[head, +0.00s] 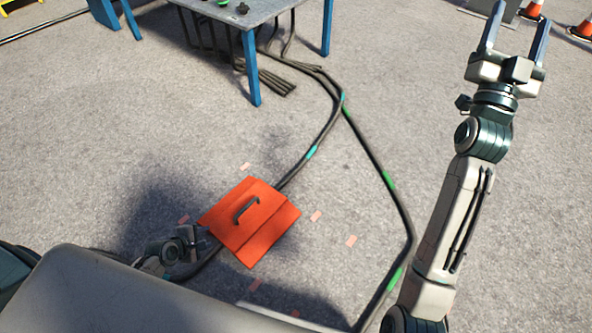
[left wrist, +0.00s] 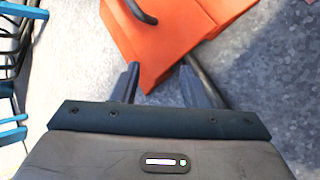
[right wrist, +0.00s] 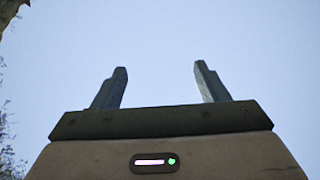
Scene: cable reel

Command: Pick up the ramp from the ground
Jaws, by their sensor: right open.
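The orange-red ramp (head: 254,228) lies on the ground over a black cable, with a dark handle (head: 246,209) on its top. In the left wrist view the ramp (left wrist: 172,42) fills the upper middle, its handle (left wrist: 140,10) at the top edge. My left gripper (head: 203,237) is low beside the ramp's left side. Its fingers (left wrist: 162,85) are apart, near a ramp corner and the cable, with nothing seen gripped. Whether they touch the ramp cannot be told. My right gripper (head: 518,18) is raised at the right, open and empty; its wrist view shows sky between the fingers (right wrist: 160,75).
Black cables (head: 398,212) with green and teal bands run from under a blue-legged table (head: 275,12) to right of the ramp. Small pink marks (head: 316,216) lie around the ramp. Traffic cones (head: 583,28) stand far right. Open ground surrounds the ramp.

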